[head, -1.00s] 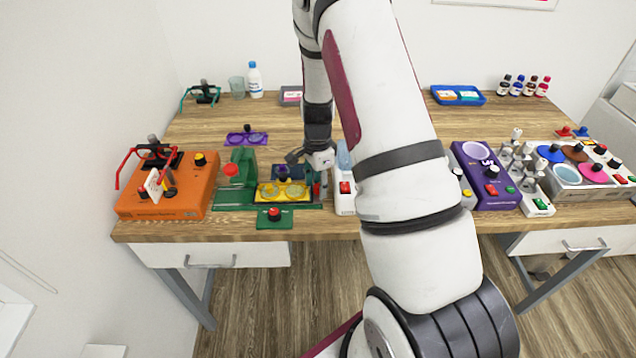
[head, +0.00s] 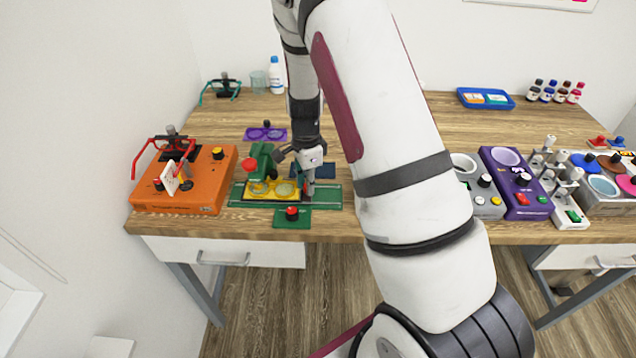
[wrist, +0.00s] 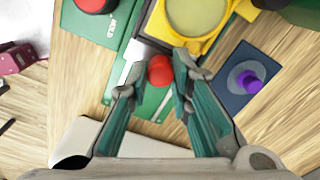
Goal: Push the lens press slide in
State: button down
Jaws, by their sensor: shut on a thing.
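The green lens press (head: 262,152) stands near the front left of the table, with a red knob (head: 250,165) on its head. Its yellow slide (head: 272,190) holds two round lenses and lies on the green base (head: 328,196). The slide's left part is at the foot of the press head. The slide also shows at the top of the wrist view (wrist: 160,27). My gripper (head: 309,187) is at the slide's right end. In the wrist view, my gripper (wrist: 154,80) is shut on the red handle (wrist: 160,70) beside the slide, with a finger on either side.
A green panel with a red button (head: 292,212) is in front of the press. A blue pad (wrist: 243,75) with a purple knob lies behind the slide. An orange box (head: 185,182) stands left, and a purple device (head: 512,180) right. The green base right of my gripper is bare.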

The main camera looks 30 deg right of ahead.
jog(key=shift+w+a, duration=0.2)
jog(key=shift+w, duration=0.05)
jog(key=c, duration=1.4)
grip_release()
jog(key=shift+c, duration=0.2)
jog(key=shift+r, duration=0.15)
notch_tip(320, 180, up, 12)
